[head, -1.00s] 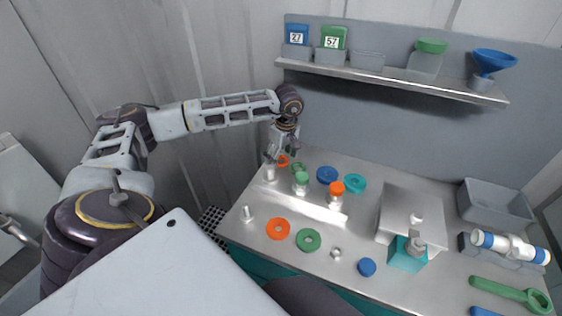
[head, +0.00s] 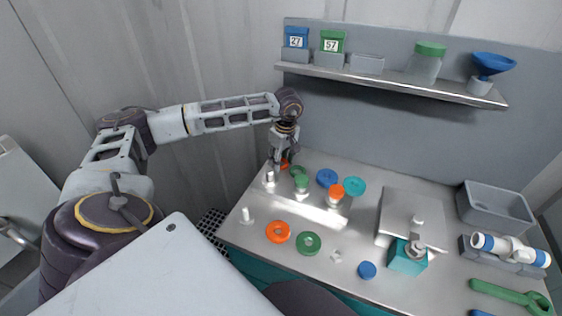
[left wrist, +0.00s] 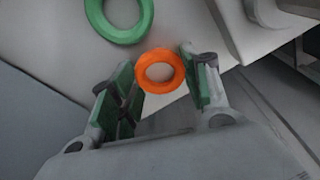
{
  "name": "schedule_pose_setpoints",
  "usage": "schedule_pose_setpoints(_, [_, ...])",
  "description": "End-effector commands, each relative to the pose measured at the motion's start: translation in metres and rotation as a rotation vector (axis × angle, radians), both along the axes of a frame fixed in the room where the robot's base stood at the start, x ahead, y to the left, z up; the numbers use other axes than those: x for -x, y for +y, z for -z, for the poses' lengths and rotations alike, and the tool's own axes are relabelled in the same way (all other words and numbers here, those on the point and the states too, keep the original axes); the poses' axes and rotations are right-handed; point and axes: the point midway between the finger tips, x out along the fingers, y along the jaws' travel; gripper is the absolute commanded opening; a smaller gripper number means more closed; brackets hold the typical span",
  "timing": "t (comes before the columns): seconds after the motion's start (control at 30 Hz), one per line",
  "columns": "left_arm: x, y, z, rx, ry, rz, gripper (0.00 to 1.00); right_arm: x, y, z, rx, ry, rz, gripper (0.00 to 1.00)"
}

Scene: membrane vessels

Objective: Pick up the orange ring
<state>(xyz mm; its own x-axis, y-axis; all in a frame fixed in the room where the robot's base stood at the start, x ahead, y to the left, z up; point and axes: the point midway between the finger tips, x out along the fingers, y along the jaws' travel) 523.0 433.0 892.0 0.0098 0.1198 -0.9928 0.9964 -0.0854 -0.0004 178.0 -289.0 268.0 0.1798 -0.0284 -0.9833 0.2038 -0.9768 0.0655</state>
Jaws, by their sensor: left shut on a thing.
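The orange ring (left wrist: 144,72) sits between the green-padded fingers of my left gripper (left wrist: 160,84) in the left wrist view. The gripper is shut on it, with one finger on each side. In the head view my left gripper (head: 283,158) points down over the back left of the bench, and a sliver of the orange ring (head: 284,164) shows at its fingertips. I cannot tell whether the ring is clear of the surface. My right gripper is not in view.
A green ring (head: 299,172) lies close by, also in the left wrist view (left wrist: 90,12). A green-capped vessel (head: 301,184) and an orange-capped vessel (head: 336,192) stand nearby. A larger orange ring (head: 278,240) lies at the front. A shelf (head: 400,85) hangs above.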

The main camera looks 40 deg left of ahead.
Motion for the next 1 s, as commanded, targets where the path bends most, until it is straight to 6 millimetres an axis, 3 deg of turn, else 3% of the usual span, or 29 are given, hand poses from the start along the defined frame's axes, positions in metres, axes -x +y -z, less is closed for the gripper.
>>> schedule_pose_setpoints(0.27, [0.003, -0.001, -0.015, -0.001, -0.002, -0.001, 0.34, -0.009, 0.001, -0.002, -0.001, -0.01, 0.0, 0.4])
schedule_pose_setpoints(0.57, [0.002, -0.001, -0.062, 0.0, -0.004, 0.0, 0.34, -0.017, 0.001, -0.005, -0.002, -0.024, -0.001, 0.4])
schedule_pose_setpoints(0.9, [0.003, -0.001, -0.113, 0.0, -0.002, 0.0, 0.34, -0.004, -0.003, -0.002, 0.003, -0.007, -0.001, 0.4])
schedule_pose_setpoints(1.0, [0.01, -0.003, -0.115, -0.001, 0.0, 0.001, 0.34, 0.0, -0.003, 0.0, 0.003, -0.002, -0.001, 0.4])
